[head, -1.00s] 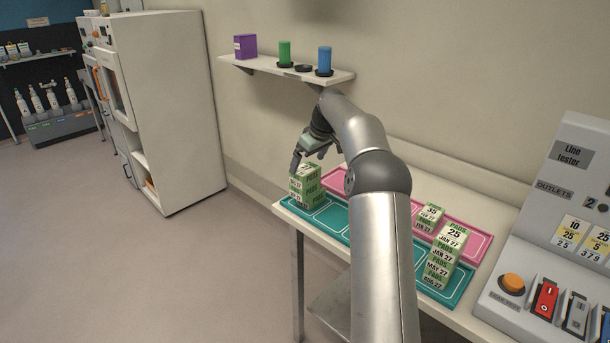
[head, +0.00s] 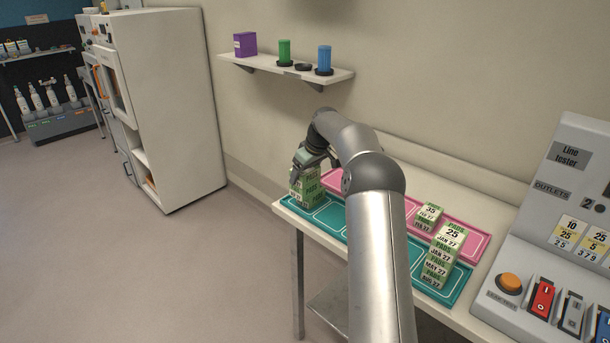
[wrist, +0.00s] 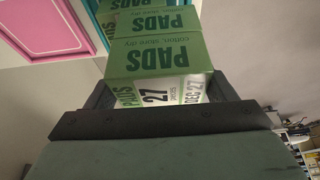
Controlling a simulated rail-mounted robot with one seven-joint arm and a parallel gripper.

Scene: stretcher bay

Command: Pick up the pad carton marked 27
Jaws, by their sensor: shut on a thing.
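The pad carton marked 27 (wrist: 155,52) is green and white, and its 27 and a DEC 27 date show in the wrist view. It is the top of a stack of pad cartons (head: 308,198) at the left end of the teal tray (head: 331,222). My gripper (head: 312,160) is over this stack, pointing down, and is shut on the carton marked 27. The wrist view shows the carton between my gripper's fingers (wrist: 160,92). More PADS cartons show beyond it there. I cannot tell whether it still touches the carton below.
A taller stack marked 25 (head: 443,256) and a short one marked 35 (head: 428,217) stand to the right. A pink tray (head: 470,236) lies behind the teal one. The line tester (head: 555,235) is at far right; a wall shelf (head: 285,68) hangs above.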

